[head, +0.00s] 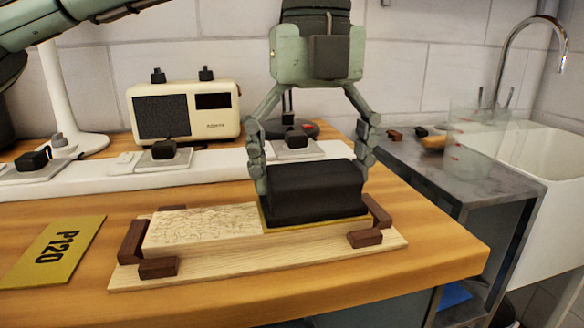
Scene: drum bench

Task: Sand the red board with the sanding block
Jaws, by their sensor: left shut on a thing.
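My left gripper (311,176) comes down from above and is shut on the black sanding block (314,197), one finger at each end. The block has a yellowish sheet along its lower edge and sits over the right part of a pale wooden board (200,227). The board's visible left part carries fine scribbled lines; I see no red on it. The board lies on a wider light wood base (220,268) between dark brown corner stops (132,241). The block hides the board's right part. My right gripper is not in view.
A yellow P120 sheet (53,251) lies left of the base. Behind runs a white ledge (90,180) with black-knobbed fixtures and a cream radio (184,111). To the right are a grey counter (425,166), a clear beaker (470,140) and a white sink (548,160).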

